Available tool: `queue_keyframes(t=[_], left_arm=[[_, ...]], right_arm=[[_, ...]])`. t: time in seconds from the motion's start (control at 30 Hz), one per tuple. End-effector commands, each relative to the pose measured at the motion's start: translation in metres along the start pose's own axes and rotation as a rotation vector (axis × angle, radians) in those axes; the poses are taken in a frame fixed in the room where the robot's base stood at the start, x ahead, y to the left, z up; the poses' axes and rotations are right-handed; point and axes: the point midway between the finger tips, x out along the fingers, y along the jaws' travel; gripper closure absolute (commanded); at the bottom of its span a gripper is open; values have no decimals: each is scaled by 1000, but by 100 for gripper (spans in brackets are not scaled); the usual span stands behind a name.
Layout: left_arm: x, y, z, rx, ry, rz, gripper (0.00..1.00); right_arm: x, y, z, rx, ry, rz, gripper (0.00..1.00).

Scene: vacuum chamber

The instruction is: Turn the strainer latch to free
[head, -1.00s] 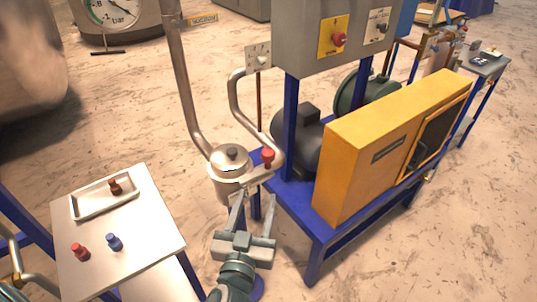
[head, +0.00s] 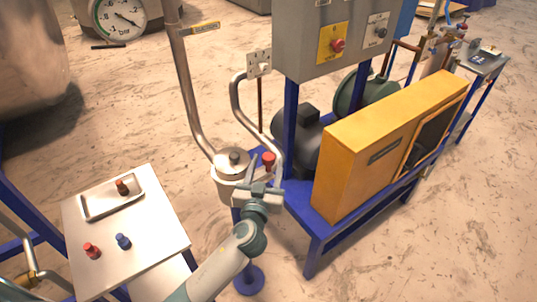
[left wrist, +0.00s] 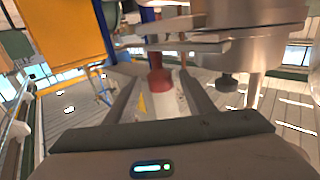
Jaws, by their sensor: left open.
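The strainer (head: 229,188) is a round steel pot with a flat lid and a dark knob on top. It also shows in the left wrist view (left wrist: 265,25), which looks upside down. A red knob (head: 268,159) stands just right of the lid; I cannot tell for sure whether it is the latch's grip. My left gripper (head: 264,172) is open at the strainer's right side. In the left wrist view the red knob (left wrist: 159,78) appears between the open fingers (left wrist: 160,88); contact cannot be told. My right gripper is out of view.
Bent steel pipes (head: 187,90) rise behind the strainer. The yellow housing (head: 350,150) on the blue frame (head: 312,232) stands close on the right. A small table (head: 150,235) with a tray (head: 97,211) and red and blue knobs is at the left.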

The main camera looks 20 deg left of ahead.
Motion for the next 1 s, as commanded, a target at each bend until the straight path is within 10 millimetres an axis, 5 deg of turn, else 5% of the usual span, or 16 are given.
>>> queue_keyframes(t=[0.2,0.57,0.8,1.0], left_arm=[[20,0,0,0,-1,0,51],[24,0,1,-1,-1,0,51],[23,0,1,-1,-1,0,100],[24,0,1,-1,-1,-3,100]], right_arm=[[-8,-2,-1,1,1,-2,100],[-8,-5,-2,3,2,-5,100],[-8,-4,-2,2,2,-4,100],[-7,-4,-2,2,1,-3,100]])
